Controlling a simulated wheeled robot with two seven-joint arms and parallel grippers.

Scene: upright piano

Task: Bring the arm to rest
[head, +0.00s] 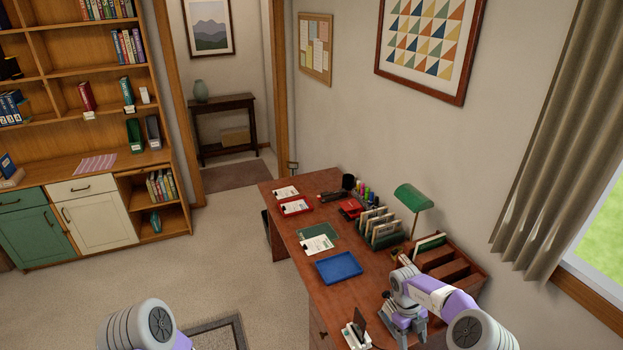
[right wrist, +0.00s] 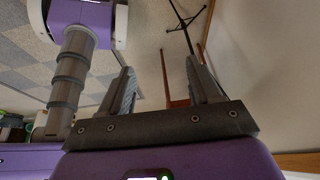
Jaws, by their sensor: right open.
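My right arm (head: 440,298) reaches in from the lower right in the head view, bent above the right end of the brown desk (head: 290,226). My right gripper (right wrist: 158,70) shows in the right wrist view with its two dark fingers spread apart and nothing between them. Of my left arm, only a rounded grey and purple link (head: 145,326) shows at the bottom of the head view. My left gripper is outside both views.
The desk holds a blue tray (head: 339,267), a red tray (head: 295,206), a file rack (head: 378,230), a green lamp (head: 413,198) and a wooden organizer (head: 468,268) close to my right arm. A bookcase (head: 95,140) stands left. Open carpet (head: 235,255) lies between.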

